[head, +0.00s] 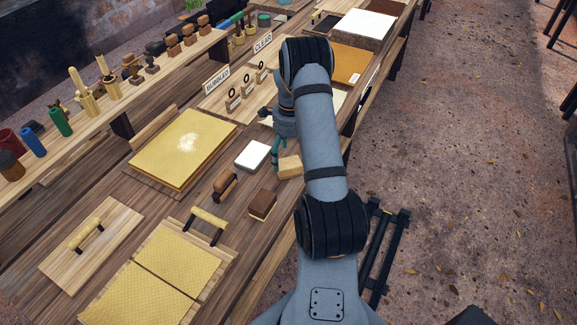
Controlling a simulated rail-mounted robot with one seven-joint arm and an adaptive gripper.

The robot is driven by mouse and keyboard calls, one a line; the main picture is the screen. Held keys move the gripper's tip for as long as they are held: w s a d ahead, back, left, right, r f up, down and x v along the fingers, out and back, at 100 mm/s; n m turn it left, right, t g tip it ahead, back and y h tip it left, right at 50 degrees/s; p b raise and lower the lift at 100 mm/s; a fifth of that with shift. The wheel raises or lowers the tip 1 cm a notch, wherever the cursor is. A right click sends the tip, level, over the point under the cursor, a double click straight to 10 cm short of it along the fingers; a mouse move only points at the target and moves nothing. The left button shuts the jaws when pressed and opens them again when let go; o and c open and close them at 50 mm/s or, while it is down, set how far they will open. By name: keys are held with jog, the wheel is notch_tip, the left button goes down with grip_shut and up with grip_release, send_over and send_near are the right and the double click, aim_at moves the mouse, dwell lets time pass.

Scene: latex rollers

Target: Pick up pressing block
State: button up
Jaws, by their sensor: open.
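My gripper (277,156) points down over the bench, with its teal fingers partly hidden by my arm. It is open. A pale tan block (289,167) lies just below and right of the fingers, partly behind my arm. I cannot tell whether the fingers touch it. A brown block with a cream base (262,205) lies nearer on the bench, apart from the gripper. A wooden-handled dark tool (224,185) stands left of it. Which of these is the pressing block is not marked.
A white slab (252,155) lies close left of my gripper. A yellow textured sheet stack (183,148) lies further left. A roller (208,221) and a board with another roller (86,234) are nearer. A raised shelf (110,97) holds several tools and jars.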

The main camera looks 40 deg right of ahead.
aim_at(290, 165)
jog(key=shift+a+f+p, duration=0.1)
jog(key=shift+f+p, duration=1.35)
jog(key=shift+f, duration=1.3)
jog(key=shift+c, duration=0.9)
jog(key=c, duration=1.1)
jog(key=shift+c, duration=0.7)
jog(key=shift+w+r, duration=0.1)
jog(key=shift+r, duration=0.05)
